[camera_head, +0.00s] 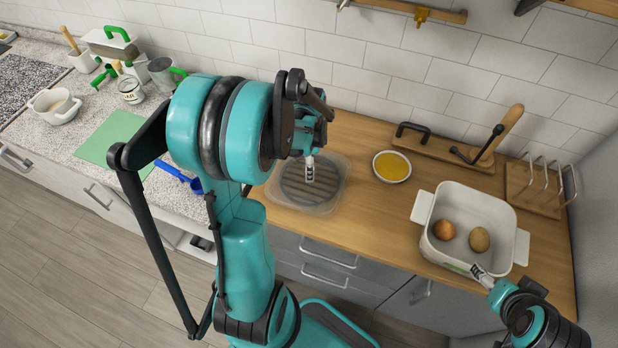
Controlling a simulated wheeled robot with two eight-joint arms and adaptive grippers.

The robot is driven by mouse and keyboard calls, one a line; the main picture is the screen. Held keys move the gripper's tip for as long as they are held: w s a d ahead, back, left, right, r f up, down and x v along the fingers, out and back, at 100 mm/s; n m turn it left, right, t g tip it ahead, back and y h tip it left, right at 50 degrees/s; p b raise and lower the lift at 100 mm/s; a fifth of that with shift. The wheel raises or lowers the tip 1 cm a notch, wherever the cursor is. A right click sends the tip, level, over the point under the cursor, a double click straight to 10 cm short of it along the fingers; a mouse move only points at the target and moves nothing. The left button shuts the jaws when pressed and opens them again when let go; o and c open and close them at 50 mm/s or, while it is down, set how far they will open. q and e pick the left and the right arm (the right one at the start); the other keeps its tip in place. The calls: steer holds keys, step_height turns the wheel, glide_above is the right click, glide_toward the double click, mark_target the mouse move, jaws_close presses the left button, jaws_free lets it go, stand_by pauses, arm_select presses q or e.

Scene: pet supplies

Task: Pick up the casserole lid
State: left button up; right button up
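A clear, rounded rectangular piece that looks like the casserole lid (332,199) lies on the wooden counter, with a dark round slatted piece (296,189) showing through it. My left gripper (310,178) points down over its middle; its fingers look close together, but I cannot tell whether they touch the lid or hold anything. A white casserole dish (489,209) stands uncovered at the right, with a brown egg (444,230) and a paler egg (479,239) inside. My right gripper (477,270) is at the dish's front wall; its finger opening is too small to judge.
A bowl of yellow contents (392,167) stands between lid and dish. A wooden stand with black handles (455,150) and a wooden rack (534,187) are behind. A blue scoop (178,175) and green mat (114,139) lie on the left counter.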

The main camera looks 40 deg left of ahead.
arm_select(q)
steer(key=shift+f, duration=0.75)
jaws_close()
steer(key=shift+r, duration=0.1)
